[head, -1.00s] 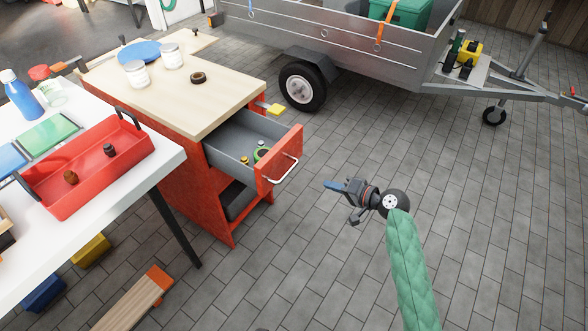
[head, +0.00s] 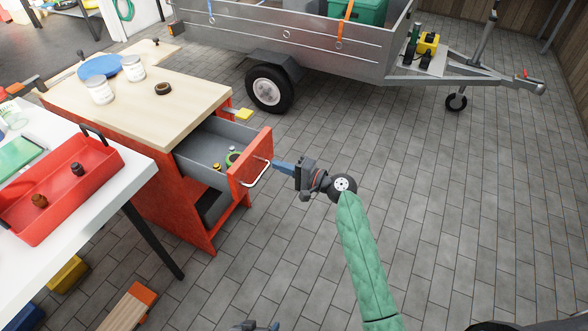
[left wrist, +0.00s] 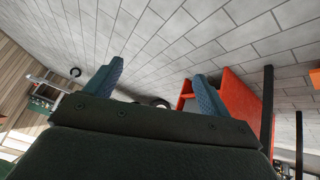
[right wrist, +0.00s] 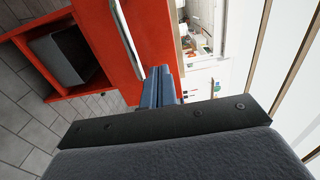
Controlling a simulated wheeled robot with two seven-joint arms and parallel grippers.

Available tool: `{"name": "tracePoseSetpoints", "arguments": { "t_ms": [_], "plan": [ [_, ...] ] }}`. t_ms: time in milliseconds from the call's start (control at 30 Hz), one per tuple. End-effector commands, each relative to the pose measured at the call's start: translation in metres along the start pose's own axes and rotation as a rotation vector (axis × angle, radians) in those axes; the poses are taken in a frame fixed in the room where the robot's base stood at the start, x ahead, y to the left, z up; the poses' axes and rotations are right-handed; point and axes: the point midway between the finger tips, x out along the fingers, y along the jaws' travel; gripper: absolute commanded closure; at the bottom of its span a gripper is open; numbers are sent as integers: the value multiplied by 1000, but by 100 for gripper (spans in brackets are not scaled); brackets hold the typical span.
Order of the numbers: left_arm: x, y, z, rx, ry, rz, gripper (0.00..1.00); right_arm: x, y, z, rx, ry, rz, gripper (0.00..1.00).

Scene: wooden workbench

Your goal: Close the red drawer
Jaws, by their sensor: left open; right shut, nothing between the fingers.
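The red drawer (head: 253,152) is open, pulled out of the red cabinet (head: 165,200) under a wooden top. Its grey inside holds a few small items. A pale bar handle (head: 256,176) is on its front, and it also shows in the right wrist view (right wrist: 126,38). My right gripper (head: 276,166) is shut and empty, its fingertips close to the drawer front beside the handle; I cannot tell if they touch. My left gripper (head: 258,326) is at the bottom edge of the head view. In the left wrist view its fingers (left wrist: 158,76) are apart and empty.
A white table (head: 125,190) with a red tray (head: 60,205) stands at the left, its black leg near the cabinet. A metal trailer (head: 300,45) with a wheel is behind. The paved floor (head: 440,200) at the right is clear.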

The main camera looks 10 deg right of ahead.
Motion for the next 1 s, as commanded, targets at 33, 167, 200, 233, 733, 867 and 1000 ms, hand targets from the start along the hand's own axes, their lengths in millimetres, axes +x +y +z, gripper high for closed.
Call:
{"name": "tracePoseSetpoints", "arguments": {
  "t_ms": [33, 167, 200, 233, 733, 867, 1000],
  "plan": [
    [-5, 1, -4, 0, -5, 1, 18, 10, -2, -1, 1, 0, -2, 100],
    [-16, 4, -13, 1, -17, 3, 18, 31, -2, -1, 1, 1, -1, 100],
    [-20, 5, -16, 1, -21, 4, 18, 36, -2, -1, 1, 1, -2, 100],
    [-22, 6, -18, 1, -23, 4, 18, 40, -2, -1, 1, 1, -1, 100],
    [-36, 9, -27, 3, -39, 8, 18, 62, 1, -1, -1, 1, 1, 100],
    [-35, 9, -26, 3, -41, 8, 18, 62, 0, -1, -1, 1, 1, 100],
    [-34, 9, -25, 3, -40, 8, 18, 65, 1, -1, -1, 1, 1, 100]
  ]
}}
